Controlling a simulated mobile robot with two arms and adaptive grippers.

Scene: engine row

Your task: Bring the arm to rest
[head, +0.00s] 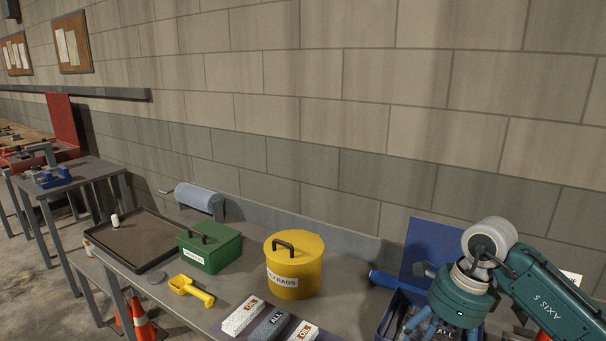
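My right arm comes in from the right edge, teal with a grey joint. Its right gripper (440,329) points down at the lower right, in front of an open blue toolbox (432,246). The finger ends run to the bottom edge of the picture, so I cannot tell how far apart they are or whether they hold anything. My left gripper is not in view.
On the grey bench stand a yellow rags can (294,274), a green box (211,249), a yellow scoop (190,289), several labelled blocks (269,325), a brown tray (135,243) and a blue paper roll (197,196). An orange cone (141,322) stands below.

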